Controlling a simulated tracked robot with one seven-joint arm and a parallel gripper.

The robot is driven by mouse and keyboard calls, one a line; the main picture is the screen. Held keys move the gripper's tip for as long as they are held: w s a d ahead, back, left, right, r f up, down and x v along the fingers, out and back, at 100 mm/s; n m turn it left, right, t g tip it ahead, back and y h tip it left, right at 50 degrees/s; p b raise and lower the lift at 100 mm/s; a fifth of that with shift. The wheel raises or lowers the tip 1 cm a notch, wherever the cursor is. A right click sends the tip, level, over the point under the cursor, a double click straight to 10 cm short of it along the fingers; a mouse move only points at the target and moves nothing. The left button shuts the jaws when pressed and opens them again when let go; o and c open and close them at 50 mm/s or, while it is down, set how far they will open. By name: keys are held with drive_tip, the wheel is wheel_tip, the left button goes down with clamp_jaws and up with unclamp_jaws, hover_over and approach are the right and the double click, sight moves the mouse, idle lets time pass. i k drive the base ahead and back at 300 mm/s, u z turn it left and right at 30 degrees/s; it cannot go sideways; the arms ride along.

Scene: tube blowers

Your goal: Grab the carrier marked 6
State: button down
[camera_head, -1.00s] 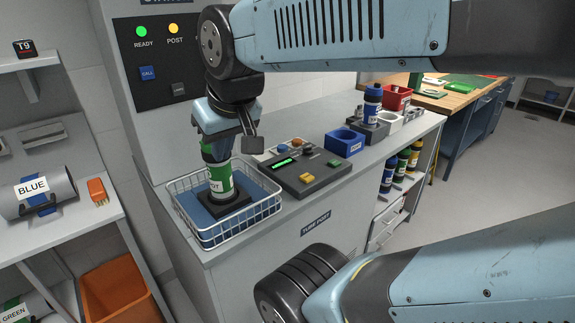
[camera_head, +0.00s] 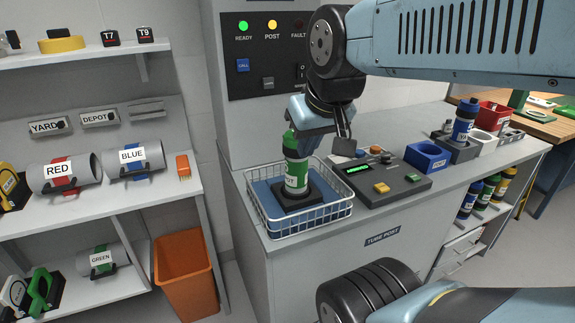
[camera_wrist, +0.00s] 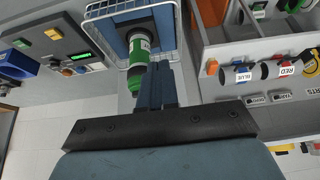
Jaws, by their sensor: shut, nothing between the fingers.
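No carrier with a readable 6 shows. A green carrier (camera_head: 296,172) with a white label ending in "UT" stands upright on a dark base in the white wire basket (camera_head: 310,224). My gripper (camera_wrist: 158,72) is shut and empty, its fingers beside the green carrier (camera_wrist: 136,82) in the wrist view. I cannot tell whether they touch it. A blue carrier (camera_head: 464,122) stands in a grey holder on the counter. Several more carriers, including a blue one (camera_head: 469,199), a green one (camera_head: 487,191) and a yellow one (camera_head: 505,184), stand on the shelf below; their marks are unreadable.
A control box (camera_head: 380,178) and a blue open holder (camera_head: 427,157) sit right of the basket. At left are shelves with RED (camera_head: 64,174), BLUE (camera_head: 133,158) and GREEN (camera_head: 103,259) tubes. An orange bin (camera_head: 186,270) stands on the floor.

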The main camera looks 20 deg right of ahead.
sight(296, 188)
drive_tip(key=z, duration=0.7)
drive_tip(key=i, duration=0.1)
drive_tip(key=u, duration=2.8)
drive_tip(key=k, duration=1.9)
drive_tip(key=z, duration=0.35)
drive_tip(key=i, duration=0.95)
drive_tip(key=z, duration=0.1)
